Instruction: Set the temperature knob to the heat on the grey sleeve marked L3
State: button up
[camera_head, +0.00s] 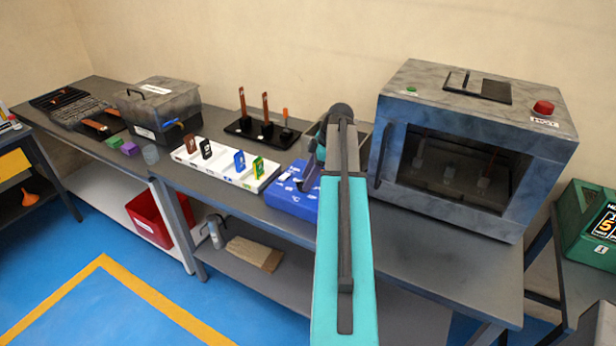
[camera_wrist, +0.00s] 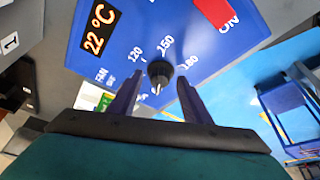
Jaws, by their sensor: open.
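In the wrist view, a black round temperature knob (camera_wrist: 160,72) sits on a blue panel (camera_wrist: 190,38). A small light mark on it points toward the bottom of the picture. The numbers 120, 150 and 180 stand around it, and an orange display (camera_wrist: 100,28) reads 22 °C. My gripper (camera_wrist: 160,80) is open, its two fingers on either side of the knob; contact cannot be told. I cannot make out a grey sleeve marked L3; a white rack (camera_head: 212,172) holds brown, black, blue and green-yellow sleeves.
A blue box (camera_head: 288,198) sits beside my arm on the grey bench (camera_head: 420,262). An oven (camera_head: 390,150) with a red button stands to the right. Copper bars stand on a black base (camera_head: 250,133). A clear bin (camera_head: 158,105) is farther left.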

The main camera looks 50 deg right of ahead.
jog(key=shift+f, duration=0.15)
jog(key=c, duration=1)
jog(key=shift+c, duration=0.2)
